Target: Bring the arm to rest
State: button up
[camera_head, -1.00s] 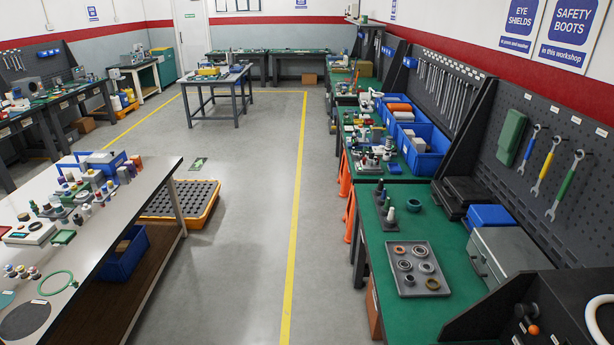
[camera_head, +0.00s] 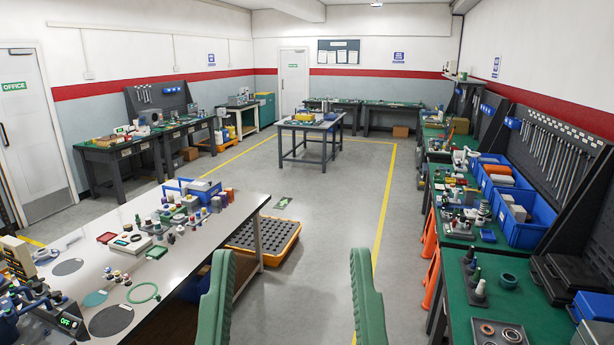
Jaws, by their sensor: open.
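My gripper (camera_head: 296,256) shows at the bottom middle of the head view as two green ridged fingers pointing up. The rest of my arm is hidden below the frame.
A white-topped bench (camera_head: 84,240) with seals, small bottles and a test device stands at left. A green-topped bench (camera_head: 462,300) with blue bins (camera_head: 520,228) runs along the right. A black-and-orange pallet (camera_head: 238,238) lies on the floor. The central floor (camera_head: 335,205) is clear.

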notch_tip(320, 180, up, 12)
jog(key=w+p, duration=0.1)
jog(key=p, duration=0.8)
jog(key=shift+d+r, duration=0.2)
jog(key=shift+r, duration=0.05)
